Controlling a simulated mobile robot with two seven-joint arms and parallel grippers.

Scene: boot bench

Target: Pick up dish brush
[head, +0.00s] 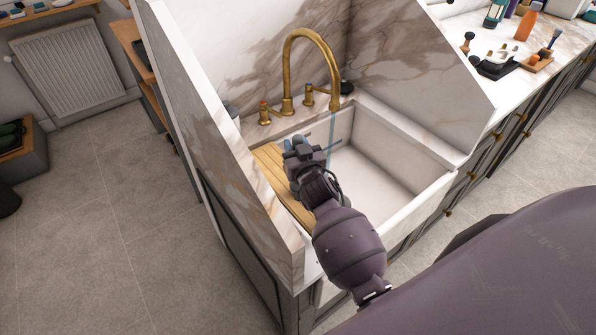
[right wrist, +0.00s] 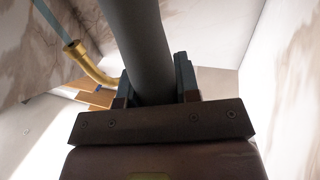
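My right gripper (head: 303,152) is over the left part of the sink, beside a slatted wooden board. In the right wrist view, a thick dark grey handle (right wrist: 138,45) runs between the two fingers of this gripper (right wrist: 157,85). Both fingers appear to touch its sides. It looks like the dish brush's handle, but its head is out of that view. In the head view my gripper hides most of it, and I cannot make out the brush clearly. My left gripper is not in view.
The white sink (head: 384,150) has high marble panels at its back and sides. A brass tap (head: 287,75) arches at the back, with a bluish water stream (head: 332,135) falling from it. The wooden board (head: 272,165) spans the sink's left side. A cluttered counter (head: 470,85) stands at right.

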